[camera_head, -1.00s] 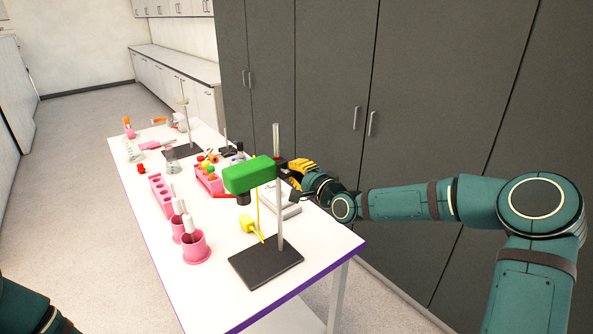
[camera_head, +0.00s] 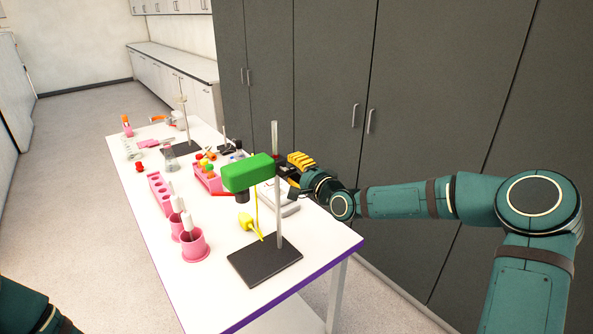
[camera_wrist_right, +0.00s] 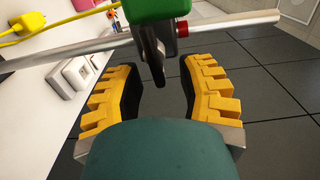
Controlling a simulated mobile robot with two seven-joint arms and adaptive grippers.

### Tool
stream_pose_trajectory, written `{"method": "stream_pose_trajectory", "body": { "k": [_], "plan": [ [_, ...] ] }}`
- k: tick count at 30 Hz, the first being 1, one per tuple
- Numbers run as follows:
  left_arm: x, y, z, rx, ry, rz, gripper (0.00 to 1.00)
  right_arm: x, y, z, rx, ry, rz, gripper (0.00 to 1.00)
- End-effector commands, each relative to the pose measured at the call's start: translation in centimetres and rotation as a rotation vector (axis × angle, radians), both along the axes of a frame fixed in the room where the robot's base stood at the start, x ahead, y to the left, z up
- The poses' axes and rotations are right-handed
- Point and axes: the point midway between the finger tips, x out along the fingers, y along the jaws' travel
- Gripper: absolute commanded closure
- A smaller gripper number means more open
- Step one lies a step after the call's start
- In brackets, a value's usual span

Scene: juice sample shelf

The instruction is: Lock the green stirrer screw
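The green stirrer (camera_head: 247,172) is mounted on a metal rod (camera_head: 278,220) that rises from a black stand base (camera_head: 264,260) near the table's front end. My right gripper (camera_head: 291,168) is just right of the stirrer. In the right wrist view my right gripper (camera_wrist_right: 160,90) is open, its yellow fingers apart. A dark lever-like part (camera_wrist_right: 148,50), which looks like the stirrer's screw, reaches between the fingers with gaps on both sides. The green housing (camera_wrist_right: 158,9) shows above it, and a small red knob (camera_wrist_right: 182,29) is beside it. My left gripper is out of view.
A flat white device (camera_head: 284,206) lies behind the rod. Dark cabinets (camera_head: 330,80) stand behind the arm.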

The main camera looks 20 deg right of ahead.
Motion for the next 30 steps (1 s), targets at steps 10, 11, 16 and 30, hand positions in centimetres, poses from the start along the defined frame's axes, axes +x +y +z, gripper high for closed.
{"method": "stream_pose_trajectory", "body": {
  "k": [10,11,16,30],
  "plan": [
    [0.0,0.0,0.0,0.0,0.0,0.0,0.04,-3.8,-1.6,0.0,-0.002,0.0,-0.004,0.62],
    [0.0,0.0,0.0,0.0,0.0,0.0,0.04,-4.4,-1.9,0.0,-0.003,0.001,-0.005,0.62],
    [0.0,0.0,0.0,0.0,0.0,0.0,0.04,-7.5,-2.9,0.0,-0.003,0.001,-0.003,0.62],
    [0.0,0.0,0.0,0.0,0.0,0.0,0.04,-11.3,-4.1,0.0,0.0,-0.001,0.0,0.62]
  ]
}}
